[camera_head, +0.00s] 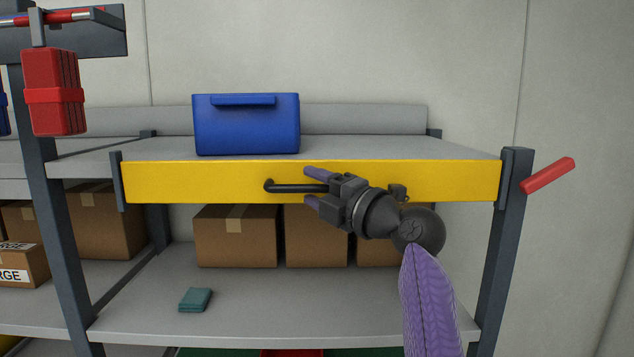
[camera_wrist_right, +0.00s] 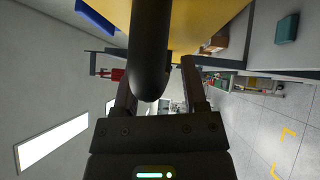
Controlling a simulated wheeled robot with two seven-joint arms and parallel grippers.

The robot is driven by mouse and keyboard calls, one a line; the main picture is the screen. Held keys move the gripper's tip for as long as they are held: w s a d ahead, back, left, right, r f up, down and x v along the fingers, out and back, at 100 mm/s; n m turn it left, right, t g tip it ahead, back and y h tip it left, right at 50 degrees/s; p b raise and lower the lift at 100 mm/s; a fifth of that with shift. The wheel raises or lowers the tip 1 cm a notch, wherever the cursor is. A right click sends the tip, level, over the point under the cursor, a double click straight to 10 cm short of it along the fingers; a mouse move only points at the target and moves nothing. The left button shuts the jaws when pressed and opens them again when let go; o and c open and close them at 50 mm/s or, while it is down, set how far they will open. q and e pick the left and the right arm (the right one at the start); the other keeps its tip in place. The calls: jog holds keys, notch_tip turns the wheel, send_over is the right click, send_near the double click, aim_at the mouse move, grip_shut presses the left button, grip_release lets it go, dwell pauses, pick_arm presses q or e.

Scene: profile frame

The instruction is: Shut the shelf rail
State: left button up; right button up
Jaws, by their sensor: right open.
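The shelf rail (camera_head: 220,182) is a yellow bar across the front of the upper shelf in the head view. It spans from a dark bracket at the left to the right post. A black handle (camera_head: 290,187) sticks out from its middle. My right gripper (camera_head: 312,188) is open, with one finger above the handle and one below it. In the right wrist view the handle (camera_wrist_right: 148,50) lies between the two spread fingers (camera_wrist_right: 158,90). I cannot tell whether either finger touches it. My left gripper is not in view.
A blue case (camera_head: 246,125) stands on the upper shelf (camera_head: 380,148) behind the rail. Cardboard boxes (camera_head: 236,240) and a small teal item (camera_head: 195,299) are on the shelf below. A red lever (camera_head: 548,175) juts from the right post (camera_head: 505,240). A red case (camera_head: 55,95) hangs at upper left.

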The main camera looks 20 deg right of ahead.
grip_shut()
dwell(1.4)
